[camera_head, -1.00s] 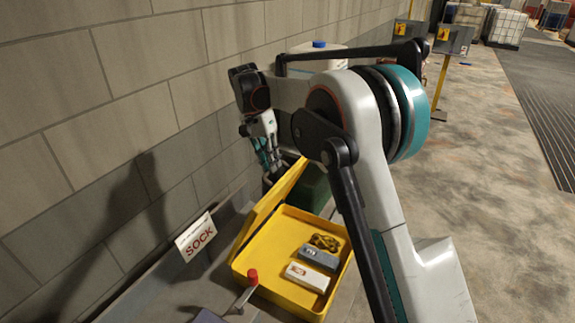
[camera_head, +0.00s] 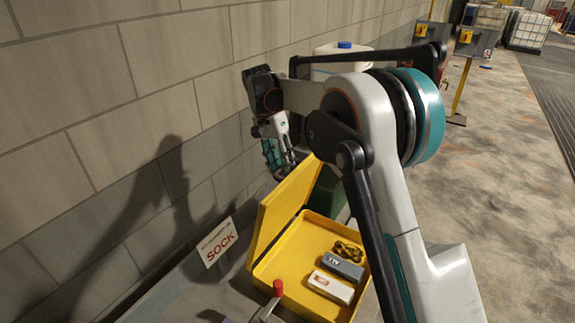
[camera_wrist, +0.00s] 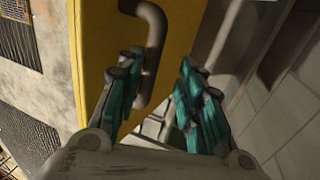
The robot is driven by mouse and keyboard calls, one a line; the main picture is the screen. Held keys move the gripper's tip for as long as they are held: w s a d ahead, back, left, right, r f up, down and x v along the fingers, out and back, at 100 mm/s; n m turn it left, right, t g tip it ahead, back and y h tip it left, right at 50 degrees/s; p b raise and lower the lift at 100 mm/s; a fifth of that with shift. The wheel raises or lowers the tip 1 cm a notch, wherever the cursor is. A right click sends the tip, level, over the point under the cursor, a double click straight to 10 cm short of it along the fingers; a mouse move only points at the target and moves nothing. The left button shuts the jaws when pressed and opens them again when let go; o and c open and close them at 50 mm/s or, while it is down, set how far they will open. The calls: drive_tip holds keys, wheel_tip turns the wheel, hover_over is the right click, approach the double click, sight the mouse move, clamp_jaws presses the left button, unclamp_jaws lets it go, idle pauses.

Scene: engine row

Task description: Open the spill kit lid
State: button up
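The yellow spill kit (camera_head: 290,262) lies open on a grey surface by the wall. Its lid (camera_head: 286,205) stands up along the left side, inner face towards the head camera. My gripper (camera_head: 277,160) is at the lid's far upper end, on the wall side. In the wrist view the lid (camera_wrist: 100,50) fills the left and middle, with a dark bent handle (camera_wrist: 153,50) on its outer face. My gripper (camera_wrist: 160,85) has its fingers apart, the handle's end between them, nearer the left finger. I cannot tell whether they touch.
The box holds a white pack (camera_head: 331,287), a grey pack (camera_head: 342,265) and a coiled yellow item (camera_head: 348,248). A SOCK sign (camera_head: 217,243) stands at the wall. A red-topped lever (camera_head: 277,287) is in front. Open floor (camera_head: 480,180) lies right.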

drive_tip(key=shift+s+d+r, duration=0.1)
drive_tip(key=shift+s+r, duration=0.1)
drive_tip(key=shift+s, duration=0.05)
drive_tip(key=v, duration=1.2)
drive_tip(key=shift+d, duration=0.15)
drive_tip(key=s+d+f+n+t+y+b, duration=0.2)
drive_tip(key=s+d+n+t+b, duration=0.2)
drive_tip(key=s+d+b, duration=0.85)
drive_tip(key=s+d+f+n+t+b, duration=0.1)
drive_tip(key=s+d+f+t, duration=0.1)
drive_tip(key=s+f, duration=0.8)
drive_tip(key=s+d+f+n+t+b, duration=0.2)
drive_tip(key=s+d+f, duration=0.3)
drive_tip(key=s+f, duration=0.5)
drive_tip(key=s+t, duration=0.1)
drive_tip(key=s, duration=0.4)
drive_tip(key=shift+y, duration=0.3)
